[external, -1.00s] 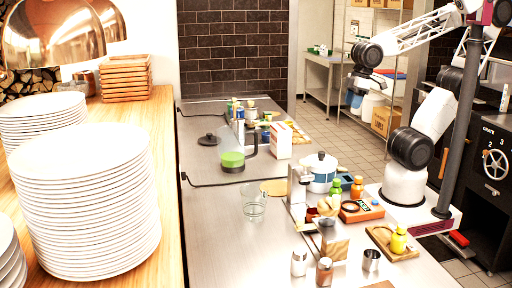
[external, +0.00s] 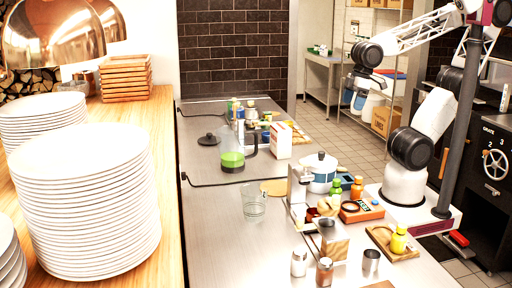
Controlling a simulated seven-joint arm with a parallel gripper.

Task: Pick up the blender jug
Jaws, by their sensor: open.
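The blender jug (external: 232,158) stands upright on the steel counter, left of the middle of the view. It has a clear body with green in its lower part and a dark handle on its right side. A black round lid (external: 208,140) lies on the counter just behind and left of it. My gripper (external: 377,84) hangs at the upper right, open, well apart from the jug and to its right. Its fingertips are small and hard to make out.
A carton (external: 281,141) stands right of the jug, with several bottles behind it. A clear glass (external: 254,205), a blue-and-white pot (external: 320,174) and a metal cup (external: 371,260) stand nearer. Stacked plates (external: 85,200) fill the left wooden counter. The counter left of the glass is clear.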

